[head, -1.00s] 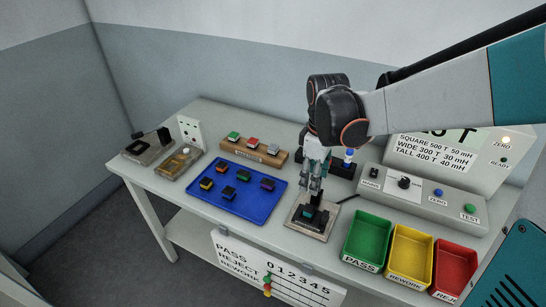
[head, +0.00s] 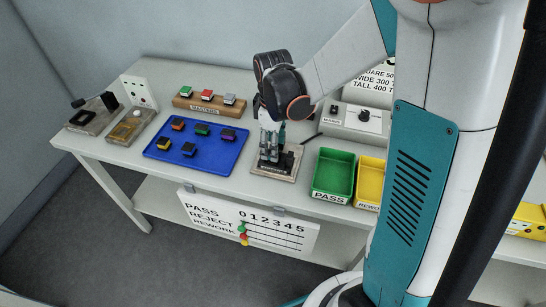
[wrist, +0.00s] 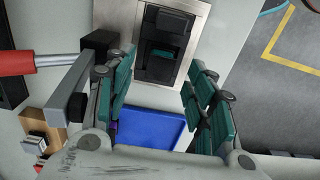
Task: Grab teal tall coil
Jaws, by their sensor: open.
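A teal coil (wrist: 163,54) sits in a black holder on a metal-edged plate (wrist: 197,22) in the wrist view. In the head view the plate (head: 287,174) lies on the bench right of the blue tray, and the coil is hidden behind my gripper. My gripper (wrist: 162,68) is open, with its teal-padded fingers apart on the left and right of the holder in the wrist view. In the head view my gripper (head: 269,153) points down, low over the plate. Contact with the coil cannot be told.
The blue tray (head: 215,157) with several coils stands left of the plate. A green PASS bin (head: 332,175) and a yellow bin (head: 370,180) stand to the right. A wooden masters block (head: 209,106) is behind the tray. A red-handled lever (wrist: 30,62) is close to my left finger.

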